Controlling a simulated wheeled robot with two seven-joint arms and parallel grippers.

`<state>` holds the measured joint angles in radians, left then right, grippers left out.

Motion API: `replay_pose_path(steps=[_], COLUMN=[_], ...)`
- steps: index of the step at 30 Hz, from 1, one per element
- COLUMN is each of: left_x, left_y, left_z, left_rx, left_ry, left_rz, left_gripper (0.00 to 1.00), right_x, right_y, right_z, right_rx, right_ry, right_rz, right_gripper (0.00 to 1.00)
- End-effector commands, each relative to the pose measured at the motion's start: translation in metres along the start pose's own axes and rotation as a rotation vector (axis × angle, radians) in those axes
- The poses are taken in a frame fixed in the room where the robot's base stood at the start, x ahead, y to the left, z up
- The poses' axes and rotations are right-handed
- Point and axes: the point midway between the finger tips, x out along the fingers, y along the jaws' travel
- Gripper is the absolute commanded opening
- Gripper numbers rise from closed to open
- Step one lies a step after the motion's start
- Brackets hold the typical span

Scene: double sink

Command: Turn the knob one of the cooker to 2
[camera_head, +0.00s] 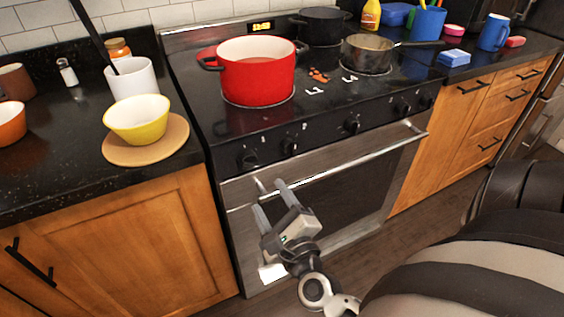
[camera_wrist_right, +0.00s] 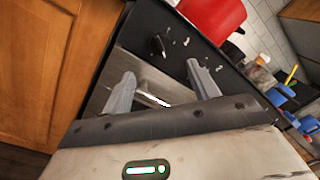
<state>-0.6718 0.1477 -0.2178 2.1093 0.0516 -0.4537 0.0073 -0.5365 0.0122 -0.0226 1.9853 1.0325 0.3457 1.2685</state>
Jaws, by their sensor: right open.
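The cooker (camera_head: 340,190) has a black front panel with several black knobs in a row. The leftmost knob (camera_head: 249,158) and the second knob (camera_head: 289,147) sit above the left part of the oven door handle (camera_head: 350,160). My right gripper (camera_head: 269,194) is open and empty, in front of the oven door and below these two knobs, apart from them. In the right wrist view, the leftmost knob (camera_wrist_right: 157,47) shows beyond the gap between the open fingers (camera_wrist_right: 160,75), with another knob (camera_wrist_right: 191,42) to its right. Knob numbers are too small to read. My left gripper is out of view.
A red pot (camera_head: 258,75), a dark pot (camera_head: 322,27) and a pan (camera_head: 367,55) stand on the cooktop. A yellow bowl (camera_head: 138,120) sits on a round board (camera_head: 170,144) on the left counter. The oven handle sticks out below the knobs.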

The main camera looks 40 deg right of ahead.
Motion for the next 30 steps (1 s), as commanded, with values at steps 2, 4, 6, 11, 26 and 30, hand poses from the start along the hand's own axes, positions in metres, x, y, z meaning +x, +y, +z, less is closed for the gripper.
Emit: replay_pose_path(steps=[2,4,6,11,26,30], left_x=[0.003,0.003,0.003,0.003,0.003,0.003], left_y=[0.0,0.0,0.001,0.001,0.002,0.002], left_z=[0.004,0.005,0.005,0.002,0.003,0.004], left_rx=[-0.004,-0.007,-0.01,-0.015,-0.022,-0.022], left_ry=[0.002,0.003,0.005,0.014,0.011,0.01], left_rz=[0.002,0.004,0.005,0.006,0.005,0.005], left_gripper=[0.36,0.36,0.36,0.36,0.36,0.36], right_x=[-0.018,-0.03,-0.038,-0.05,-0.051,-0.051], right_y=[0.003,0.002,0.001,0.0,0.0,0.002], right_z=[-0.003,-0.002,-0.001,0.0,0.0,0.002], right_rx=[-0.002,-0.001,-0.002,0.0,0.0,-0.027], right_ry=[0.001,0.0,-0.001,0.0,-0.001,-0.011], right_rz=[0.004,0.002,0.001,0.0,-0.001,0.01], right_gripper=[0.6,0.6,0.6,0.6,0.6,0.6])
